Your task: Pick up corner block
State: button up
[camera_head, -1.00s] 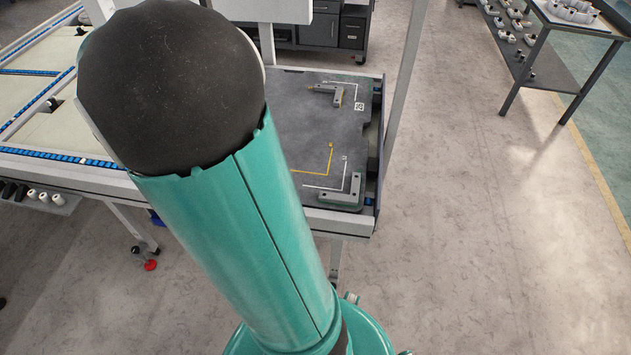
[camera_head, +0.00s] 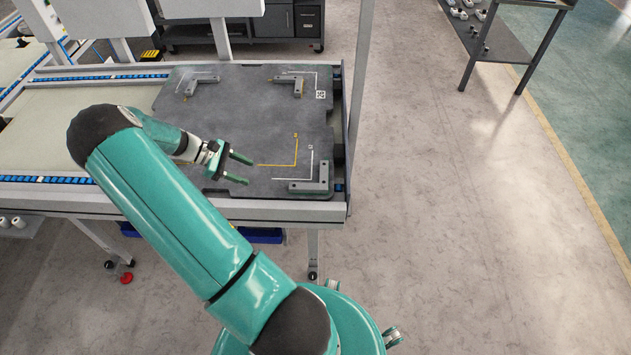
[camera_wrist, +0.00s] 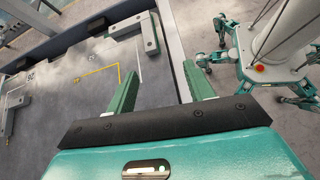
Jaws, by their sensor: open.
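Three grey L-shaped corner blocks are on the dark board (camera_head: 215,120) in the head view. One is at the front right corner (camera_head: 323,178), one at the back right (camera_head: 297,87), and one at the back left (camera_head: 190,86). My gripper (camera_head: 247,169) is open and empty over the front part of the board, left of the front right block and apart from it. In the wrist view my gripper's (camera_wrist: 163,70) two green fingers are spread with nothing between them. A corner block (camera_wrist: 150,36) lies beyond the left fingertip, and another (camera_wrist: 12,112) is at the left edge.
Yellow (camera_head: 297,152) and white corner lines mark the board. A raised edge (camera_head: 338,150) borders its right side, with an upright post (camera_head: 358,100) beside it. A blue-railed conveyor lies left. Open floor (camera_head: 440,200) is at right.

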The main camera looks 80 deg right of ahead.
aim_at(311, 186)
jog(key=s+d+f+g, duration=0.1)
jog(key=s+f, duration=0.1)
jog(key=s+d+f, duration=0.1)
jog(key=d+f, duration=0.1)
jog(key=s+d+f+n+g, duration=0.1)
jog(key=s+f, duration=0.1)
jog(key=shift+s+d+g, duration=0.25)
jog(key=shift+s+g, duration=0.05)
jog(key=x, duration=1.4)
jog(key=shift+d+r, duration=0.2)
jog(key=shift+r, duration=0.05)
grip_shut()
